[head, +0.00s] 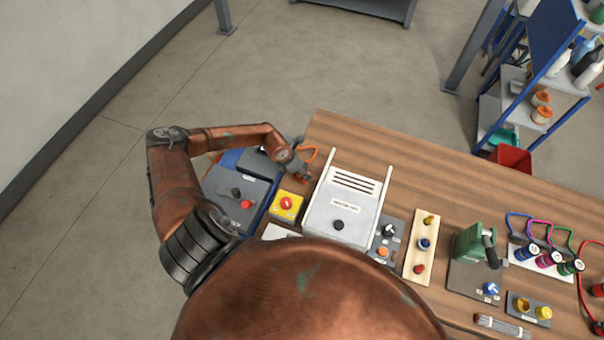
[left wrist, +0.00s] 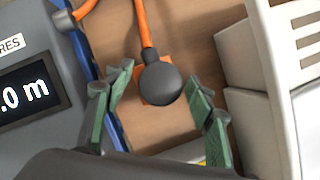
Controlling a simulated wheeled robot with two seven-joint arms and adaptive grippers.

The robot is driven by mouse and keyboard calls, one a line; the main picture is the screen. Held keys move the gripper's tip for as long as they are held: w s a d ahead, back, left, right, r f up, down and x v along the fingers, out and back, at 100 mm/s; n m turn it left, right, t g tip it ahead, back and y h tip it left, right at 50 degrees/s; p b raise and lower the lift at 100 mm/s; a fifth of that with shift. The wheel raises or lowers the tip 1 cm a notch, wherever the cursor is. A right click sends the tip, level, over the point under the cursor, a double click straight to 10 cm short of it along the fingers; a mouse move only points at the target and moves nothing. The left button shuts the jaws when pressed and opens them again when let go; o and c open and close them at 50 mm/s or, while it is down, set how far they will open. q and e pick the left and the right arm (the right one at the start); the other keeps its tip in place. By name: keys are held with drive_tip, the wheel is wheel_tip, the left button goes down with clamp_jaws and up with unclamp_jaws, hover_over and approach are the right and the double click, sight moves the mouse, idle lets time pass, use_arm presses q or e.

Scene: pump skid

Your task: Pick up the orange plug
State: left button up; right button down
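The orange plug (left wrist: 144,92) lies on the wooden bench in the left wrist view. A dark grey round knob covers much of its orange square body, and an orange cable (left wrist: 144,25) runs from it toward the top. My left gripper (left wrist: 160,108) is open, with one green-padded finger on each side of the plug and gaps between. I cannot tell how far above the bench the fingertips are. In the head view my left gripper (head: 297,170) is over the bench's left end, partly hiding the plug beside the orange cable (head: 309,154). My right gripper is not in view.
A grey meter with a display (left wrist: 30,88) stands close left of the fingers. A white slotted housing (head: 346,208) stands close right. A yellow box with a red button (head: 286,205) is nearby. Panels, valves and coloured cables fill the bench further right.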

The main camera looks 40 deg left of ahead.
use_arm(q)
drive_tip(key=c, duration=1.2)
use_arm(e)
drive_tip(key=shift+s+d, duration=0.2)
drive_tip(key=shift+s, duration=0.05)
use_arm(q)
drive_tip(key=shift+r, duration=0.1)
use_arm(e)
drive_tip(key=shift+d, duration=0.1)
